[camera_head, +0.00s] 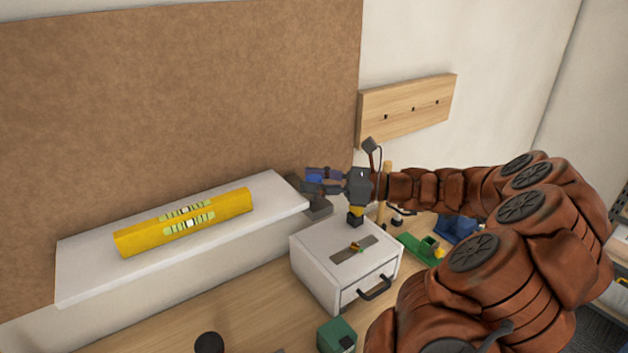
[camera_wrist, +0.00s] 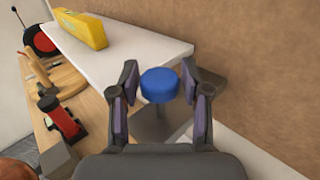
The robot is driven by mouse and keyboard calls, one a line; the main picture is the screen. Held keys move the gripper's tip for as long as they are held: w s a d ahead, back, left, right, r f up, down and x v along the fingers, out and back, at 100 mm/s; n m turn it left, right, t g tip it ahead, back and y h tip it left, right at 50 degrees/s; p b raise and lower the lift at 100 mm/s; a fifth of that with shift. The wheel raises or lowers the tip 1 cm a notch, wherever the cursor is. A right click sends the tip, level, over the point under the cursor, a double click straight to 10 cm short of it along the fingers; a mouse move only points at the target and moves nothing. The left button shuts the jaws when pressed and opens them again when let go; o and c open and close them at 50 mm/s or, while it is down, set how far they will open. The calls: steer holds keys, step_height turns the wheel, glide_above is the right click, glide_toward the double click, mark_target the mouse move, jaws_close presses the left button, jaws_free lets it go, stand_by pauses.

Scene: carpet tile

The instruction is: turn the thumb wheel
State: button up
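A blue round wheel (camera_wrist: 159,86) stands above a grey block (camera_wrist: 160,126) in the wrist view; I take it to be the thumb wheel. My gripper (camera_wrist: 160,82) has one finger on each side of the wheel. The fingers are apart, and small gaps seem to show between the wheel and both fingers. In the head view my gripper (camera_head: 322,181) points left, near the right end of a white shelf. A patch of blue shows between its fingers there, but the wheel is mostly hidden.
A yellow spirit level (camera_head: 184,220) lies on the white shelf (camera_head: 90,262). A white drawer box (camera_head: 318,264) stands below my gripper. A green block (camera_head: 336,334) sits in front of the box. A wooden board (camera_head: 408,108) is on the wall. A red tool (camera_wrist: 58,124) shows at left.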

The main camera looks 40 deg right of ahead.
steer(key=shift+o, duration=1)
steer(key=v, duration=1.2)
